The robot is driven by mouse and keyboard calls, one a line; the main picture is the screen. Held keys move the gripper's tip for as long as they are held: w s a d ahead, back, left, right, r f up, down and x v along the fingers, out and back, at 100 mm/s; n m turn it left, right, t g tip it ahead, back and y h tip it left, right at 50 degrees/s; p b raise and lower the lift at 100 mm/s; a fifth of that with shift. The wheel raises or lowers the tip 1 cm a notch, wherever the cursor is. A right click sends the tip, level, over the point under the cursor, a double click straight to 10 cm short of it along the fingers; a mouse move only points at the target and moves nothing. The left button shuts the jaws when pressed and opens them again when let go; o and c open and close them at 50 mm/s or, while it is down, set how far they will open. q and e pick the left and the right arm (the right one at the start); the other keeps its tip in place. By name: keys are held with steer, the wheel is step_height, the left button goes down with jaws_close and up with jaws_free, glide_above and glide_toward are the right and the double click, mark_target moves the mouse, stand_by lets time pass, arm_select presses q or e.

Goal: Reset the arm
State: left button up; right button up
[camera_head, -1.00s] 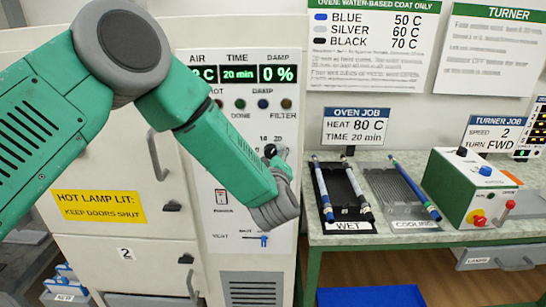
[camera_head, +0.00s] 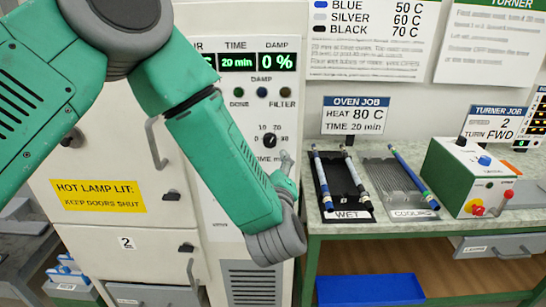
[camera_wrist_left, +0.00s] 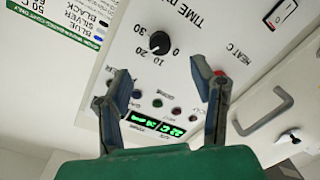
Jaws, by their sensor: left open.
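My left arm (camera_head: 225,150) crosses the head view from the upper left, in front of the oven panel. My left gripper (camera_head: 286,172) shows at its end, partly hidden by the wrist. In the left wrist view the left gripper (camera_wrist_left: 163,95) is open and empty, its two fingers spread in front of the panel. The black time knob (camera_head: 269,140) is just above the gripper in the head view; it also shows in the left wrist view (camera_wrist_left: 159,42), beyond the fingertips and apart from them. My right gripper is not in view.
The oven (camera_head: 140,262) has shut doors with handles. On the bench at right are the wet rack (camera_head: 345,190) and cooling rack (camera_head: 392,180) with rods, and the turner box (camera_head: 465,178). A blue bin (camera_head: 368,289) is below the bench.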

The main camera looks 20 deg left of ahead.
arm_select(q)
steer(key=shift+s+d, duration=0.2)
steer(key=shift+s, duration=0.35)
steer(key=s+a+f+m+g+h+b, duration=0.1)
steer(key=s+f+m+g+h+b, duration=0.2)
steer(key=f, duration=0.6)
steer(key=s+a+f+m+g+b, duration=0.1)
steer(key=s+a+f+m+g, duration=0.3)
steer(key=f, duration=0.6)
steer(key=s+d+f+m+h+b, duration=0.1)
steer(key=s+f+h+b, duration=0.1)
steer(key=s+f, duration=0.55)
steer(key=s+a+f+m+g+b, duration=0.2)
steer(key=s+a+f+g, duration=0.2)
steer(key=s+f, duration=0.3)
steer(key=s+a+f+m+g+b, duration=0.2)
steer(key=s+f, duration=0.5)
steer(key=s, duration=0.7)
steer(key=a+m+g, duration=0.1)
steer(key=a+g, duration=0.1)
steer(key=g, duration=0.1)
steer(key=shift+s+a+f, duration=0.2)
steer(key=shift+a+f, duration=0.2)
